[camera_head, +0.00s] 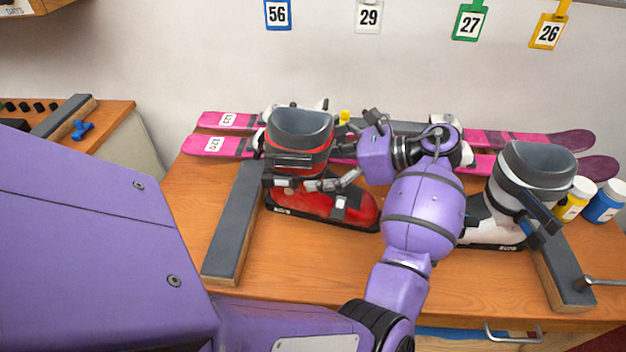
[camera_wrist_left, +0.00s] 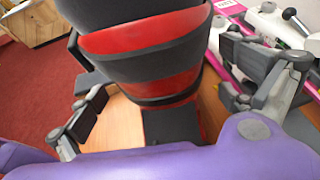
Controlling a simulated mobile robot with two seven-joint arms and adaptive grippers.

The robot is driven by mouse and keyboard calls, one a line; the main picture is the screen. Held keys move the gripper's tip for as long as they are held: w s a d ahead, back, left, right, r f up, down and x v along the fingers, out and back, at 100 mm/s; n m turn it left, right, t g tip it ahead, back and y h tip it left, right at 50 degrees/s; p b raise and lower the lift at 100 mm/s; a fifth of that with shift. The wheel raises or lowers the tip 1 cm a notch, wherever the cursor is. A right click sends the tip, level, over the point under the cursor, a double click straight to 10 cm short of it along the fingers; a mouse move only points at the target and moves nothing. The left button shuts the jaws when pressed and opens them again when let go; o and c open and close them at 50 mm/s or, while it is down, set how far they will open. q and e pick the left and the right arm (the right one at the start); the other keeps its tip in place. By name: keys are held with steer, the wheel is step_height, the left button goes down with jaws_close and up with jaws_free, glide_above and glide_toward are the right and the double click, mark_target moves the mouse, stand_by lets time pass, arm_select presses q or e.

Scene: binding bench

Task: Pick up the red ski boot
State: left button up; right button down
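The red ski boot (camera_head: 318,205) stands upright on the bench, its grey cuff up and toe to the right. My left gripper (camera_head: 338,150) reaches in from the right at the height of the boot's upper shaft. In the left wrist view the boot's red and black shaft (camera_wrist_left: 150,60) lies between the two spread fingers of the gripper (camera_wrist_left: 170,85). Gaps show between the fingers and the boot, so the gripper is open. The boot's far side is hidden. My right gripper is not in view.
Pink skis (camera_head: 225,146) lie along the back of the wooden bench (camera_head: 310,280). A white boot (camera_head: 510,200) stands at right, by yellow (camera_head: 574,200) and blue (camera_head: 604,203) bottles. Dark-topped bars flank the boots at left (camera_head: 232,225) and right (camera_head: 562,270). The front middle is clear.

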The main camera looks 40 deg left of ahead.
arm_select(q)
steer(key=c, duration=1.9)
steer(key=shift+r, duration=0.1)
steer(key=shift+c, duration=0.8)
